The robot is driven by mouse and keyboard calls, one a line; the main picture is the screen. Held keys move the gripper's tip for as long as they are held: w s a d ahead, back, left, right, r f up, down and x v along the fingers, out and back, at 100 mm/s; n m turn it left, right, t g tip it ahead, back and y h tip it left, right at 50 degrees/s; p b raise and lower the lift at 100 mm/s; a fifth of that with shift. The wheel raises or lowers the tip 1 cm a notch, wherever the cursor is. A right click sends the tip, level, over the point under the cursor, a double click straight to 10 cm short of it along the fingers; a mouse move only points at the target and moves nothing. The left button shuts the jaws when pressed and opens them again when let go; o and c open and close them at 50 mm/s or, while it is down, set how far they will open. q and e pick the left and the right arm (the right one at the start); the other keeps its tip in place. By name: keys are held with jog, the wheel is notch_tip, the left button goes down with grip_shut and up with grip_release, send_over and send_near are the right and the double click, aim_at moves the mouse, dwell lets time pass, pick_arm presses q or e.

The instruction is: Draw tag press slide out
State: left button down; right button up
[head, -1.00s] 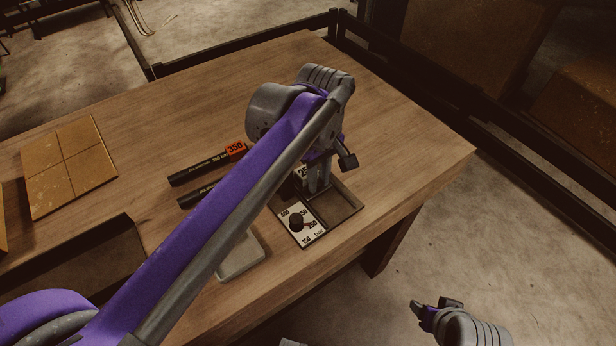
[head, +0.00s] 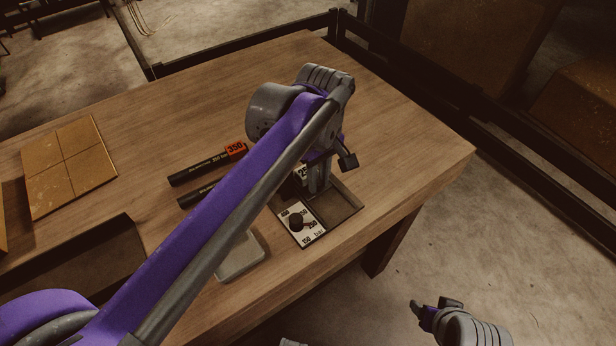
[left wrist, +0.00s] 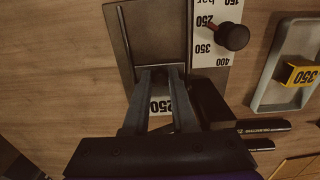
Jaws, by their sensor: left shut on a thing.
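The tag press (head: 345,207) is a dark flat base near the table's right front edge. Beside its bare plate is a white scale panel (head: 307,234) with a black knob (head: 296,222). My left gripper (head: 318,178) is down at the press's back end. In the left wrist view its fingers (left wrist: 161,72) are close together at the plate's edge, shut on the slide, whose gripped part they mostly hide. A white 250 label (left wrist: 165,105) shows between the fingers. My right gripper (head: 436,304) hangs beyond the table at lower right, too small to judge.
A tan square board (head: 68,166) lies farther left.

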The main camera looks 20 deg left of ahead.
pick_arm(q)
jog(key=shift+s+d+p, duration=0.15)
jog(key=shift+s+d, duration=0.55)
jog(key=shift+d, duration=0.3)
jog(key=shift+s+d+p, duration=0.1)
jog(key=shift+s+d, duration=0.65)
jog(key=shift+d, duration=0.3)
jog(key=shift+s+d+p, duration=0.15)
jog(key=shift+s+d, duration=0.55)
jog(key=shift+d, duration=0.3)
pick_arm(e)
jog(key=shift+r, duration=0.45)
pick_arm(q)
grip_release()
dwell(0.4)
jog(key=shift+r+p, duration=1.85)
jog(key=shift+r, duration=0.6)
notch_tip(320, 180, up, 4)
jog(key=p, duration=0.2)
jog(key=shift+r+p, duration=0.1)
jog(key=shift+p, duration=0.2)
pick_arm(e)
notch_tip(320, 180, up, 8)
jog(key=w, duration=0.2)
jog(key=shift+w+t, duration=0.2)
jog(key=shift+t, duration=0.1)
jog(key=shift+s+f, duration=0.1)
jog(key=shift+f, duration=0.05)
